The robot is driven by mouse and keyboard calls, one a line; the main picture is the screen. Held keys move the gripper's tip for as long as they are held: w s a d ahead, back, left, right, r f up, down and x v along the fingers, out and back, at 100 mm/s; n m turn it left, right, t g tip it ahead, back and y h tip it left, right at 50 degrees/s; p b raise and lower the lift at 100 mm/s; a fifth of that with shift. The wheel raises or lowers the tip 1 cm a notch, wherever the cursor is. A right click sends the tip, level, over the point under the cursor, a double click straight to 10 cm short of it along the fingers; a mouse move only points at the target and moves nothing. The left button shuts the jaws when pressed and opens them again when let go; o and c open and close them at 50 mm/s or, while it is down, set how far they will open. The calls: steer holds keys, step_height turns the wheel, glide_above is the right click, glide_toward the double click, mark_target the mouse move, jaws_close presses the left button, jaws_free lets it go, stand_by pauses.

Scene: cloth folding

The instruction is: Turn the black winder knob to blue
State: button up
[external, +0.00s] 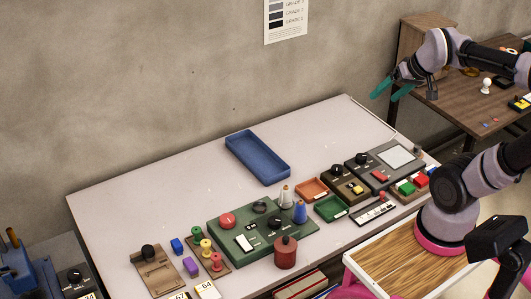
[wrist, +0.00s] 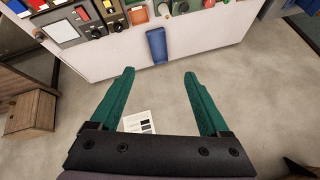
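Several black knobs show in the external view, and I cannot tell which is the winder's. One black knob (external: 148,252) stands on a brown wooden unit at the table's front left. Others sit on the green panel (external: 250,248), which has thread cones at its back right, on a small dark brown unit (external: 350,190) and on a grey unit with a pale screen (external: 396,157). No blue mark for a knob is readable. My gripper (external: 384,97) is open and empty, high at the right, away from every knob; its green fingers also show spread in the wrist view (wrist: 158,73).
A blue tray (external: 257,158) lies at the back middle of the pale table (external: 150,203). Spools (external: 206,246), a dark red pot (external: 285,252) and small orange and green trays crowd the front. The table's back left is clear. A brown side table (external: 455,100) stands at the right.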

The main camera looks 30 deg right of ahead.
steer(key=w+a+f+n+g, duration=0.35)
steer(key=w+f+n, duration=0.3)
steer(key=w, duration=0.35)
steer(key=n+g+h, duration=0.2)
steer(key=n+g, duration=0.1)
steer(key=n, duration=1.4)
glide_above(274, 220)
step_height(274, 220, down, 31)
step_height(274, 220, down, 11)
steer(key=shift+d+r, duration=0.1)
jaws_close()
